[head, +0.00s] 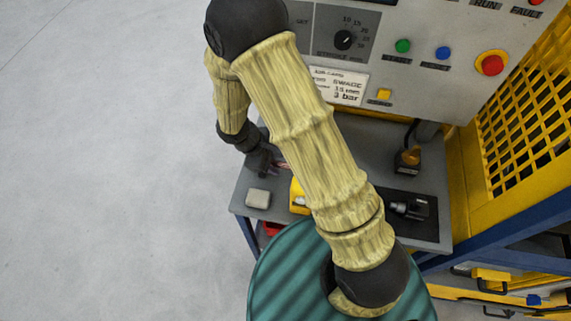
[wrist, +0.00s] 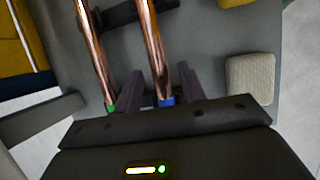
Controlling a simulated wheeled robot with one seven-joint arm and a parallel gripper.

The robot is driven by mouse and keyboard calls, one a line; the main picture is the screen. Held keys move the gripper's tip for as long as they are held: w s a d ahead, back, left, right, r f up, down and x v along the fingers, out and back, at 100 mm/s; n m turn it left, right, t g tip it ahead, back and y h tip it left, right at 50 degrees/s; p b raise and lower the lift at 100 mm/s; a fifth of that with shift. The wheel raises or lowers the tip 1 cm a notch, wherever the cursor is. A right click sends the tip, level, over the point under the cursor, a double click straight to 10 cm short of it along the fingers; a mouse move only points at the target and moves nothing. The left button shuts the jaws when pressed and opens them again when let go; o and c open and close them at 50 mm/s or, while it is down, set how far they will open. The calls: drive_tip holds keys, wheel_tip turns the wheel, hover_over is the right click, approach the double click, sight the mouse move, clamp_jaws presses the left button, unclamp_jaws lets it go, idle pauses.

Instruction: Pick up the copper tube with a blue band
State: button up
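The copper tube with a blue band (wrist: 153,50) runs up the wrist view, its blue-banded end (wrist: 166,101) close to my gripper's palm. A second copper tube with a green band (wrist: 94,50) lies to its left. My gripper (wrist: 159,78) is open, with one finger on each side of the blue-banded tube and gaps showing at both sides. The left finger sits between the two tubes. I cannot tell how deep the tube is between the fingers. In the head view my gripper (head: 268,166) is low over the bench's left part; the tubes are mostly hidden there.
A pale block (head: 257,198) lies on the grey bench (head: 385,145), right of the tubes in the wrist view (wrist: 250,78). A yellow object (head: 298,197) is partly behind my arm. A black tool (head: 408,207) lies further right. The control panel (head: 425,75) rises behind.

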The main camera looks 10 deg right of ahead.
sight(274, 164)
clamp_jaws()
wheel_tip(274, 164, up, 10)
drive_tip(key=b, duration=0.1)
idle(0.5)
idle(0.5)
